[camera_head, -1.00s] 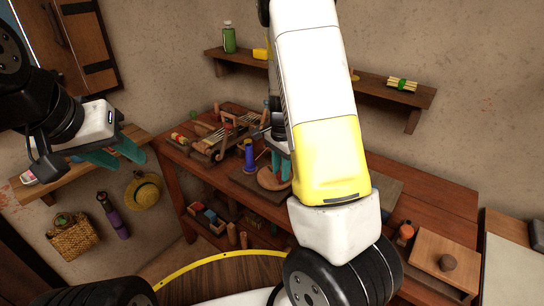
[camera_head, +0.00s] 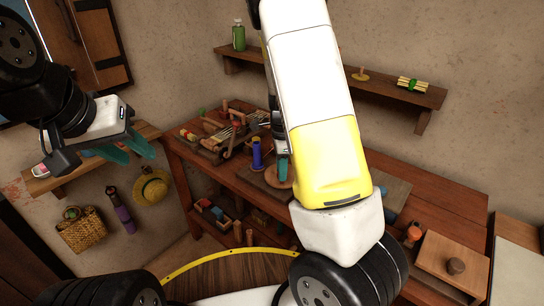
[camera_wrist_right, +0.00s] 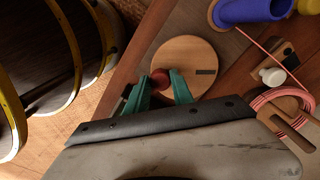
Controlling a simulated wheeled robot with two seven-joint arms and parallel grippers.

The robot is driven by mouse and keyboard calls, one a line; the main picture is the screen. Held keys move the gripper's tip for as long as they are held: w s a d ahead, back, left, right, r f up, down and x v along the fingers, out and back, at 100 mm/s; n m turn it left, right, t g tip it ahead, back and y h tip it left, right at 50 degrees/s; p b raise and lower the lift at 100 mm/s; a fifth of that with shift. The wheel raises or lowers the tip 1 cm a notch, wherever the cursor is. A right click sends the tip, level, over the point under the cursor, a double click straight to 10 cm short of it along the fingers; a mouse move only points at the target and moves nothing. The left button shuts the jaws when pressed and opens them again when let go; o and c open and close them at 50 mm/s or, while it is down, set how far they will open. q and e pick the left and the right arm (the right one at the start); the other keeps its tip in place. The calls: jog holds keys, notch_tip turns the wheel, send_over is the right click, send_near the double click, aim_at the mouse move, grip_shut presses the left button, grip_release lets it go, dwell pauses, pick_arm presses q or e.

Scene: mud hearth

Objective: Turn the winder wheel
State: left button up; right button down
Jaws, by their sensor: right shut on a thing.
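The winder wheel is a pale round wooden disc (camera_wrist_right: 198,52) with a dark mark near its rim, lying flat beside the blue spool (camera_wrist_right: 252,10) on the workbench. Its red knob (camera_wrist_right: 160,77) stands at the disc's edge. My right gripper (camera_wrist_right: 160,84) is shut on the knob, with a teal finger on each side. In the head view the wheel (camera_head: 279,176) is partly hidden by my right gripper (camera_head: 283,169). My left gripper (camera_head: 134,150) is empty, its teal fingers apart, in the air left of the bench.
Pink thread (camera_wrist_right: 262,47) runs from the spool to a wound wooden piece (camera_wrist_right: 285,105) beside a white knob (camera_wrist_right: 272,76). A blue spool (camera_head: 257,153) and wooden tools stand at the bench's back left. A board with a knob (camera_head: 447,264) lies at right.

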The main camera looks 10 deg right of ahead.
jog(key=c, duration=1.1)
grip_release()
jog(key=shift+r, duration=0.1)
notch_tip(320, 180, up, 8)
jog(key=shift+f, duration=0.15)
